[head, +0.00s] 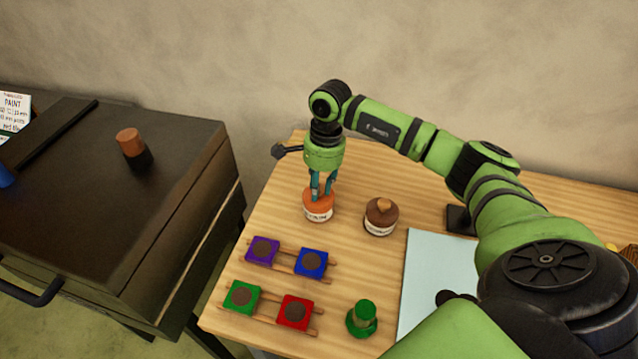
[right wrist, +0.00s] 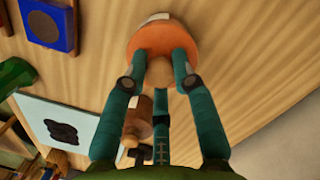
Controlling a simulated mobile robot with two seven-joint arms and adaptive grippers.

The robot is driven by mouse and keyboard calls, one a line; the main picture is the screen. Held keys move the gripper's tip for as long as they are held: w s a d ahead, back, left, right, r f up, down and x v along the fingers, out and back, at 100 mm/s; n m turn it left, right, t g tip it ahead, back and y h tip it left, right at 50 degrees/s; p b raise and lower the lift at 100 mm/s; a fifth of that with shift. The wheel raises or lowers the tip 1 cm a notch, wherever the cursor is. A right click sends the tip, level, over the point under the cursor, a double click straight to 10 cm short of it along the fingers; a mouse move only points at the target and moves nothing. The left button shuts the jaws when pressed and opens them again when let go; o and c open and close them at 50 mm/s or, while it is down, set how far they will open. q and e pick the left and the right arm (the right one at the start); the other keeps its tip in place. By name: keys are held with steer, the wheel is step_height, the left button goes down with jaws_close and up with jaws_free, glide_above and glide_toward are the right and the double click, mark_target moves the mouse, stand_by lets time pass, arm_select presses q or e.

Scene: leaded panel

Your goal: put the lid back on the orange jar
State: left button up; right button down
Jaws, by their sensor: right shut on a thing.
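The orange jar (head: 319,211), with a white label, stands upright at the back left of the wooden table. My right gripper (head: 321,190) points down directly over its top. In the right wrist view the fingers of my right gripper (right wrist: 160,75) close around the tan knob of the orange lid (right wrist: 160,48). The lid lines up with the jar, whose white label (right wrist: 154,18) shows beyond it. The lid seems to touch the jar, but I cannot tell whether it sits fully down. My left gripper is not in view.
A brown jar (head: 381,222) with a tan knob stands just right of the orange jar. Purple (head: 262,250), blue (head: 311,263), green (head: 241,297) and red (head: 295,312) blocks lie in front. A green object (head: 362,318) stands near a pale sheet (head: 420,275). A dark cabinet (head: 80,220) is left.

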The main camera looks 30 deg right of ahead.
steer(key=shift+b, duration=0.45)
stand_by(1.3)
steer(key=shift+f+b, duration=0.15)
steer(key=shift+b, duration=0.45)
stand_by(1.0)
stand_by(0.3)
steer(key=c, duration=0.9)
jaws_free()
steer(key=o, duration=0.5)
steer(key=shift+c, duration=0.2)
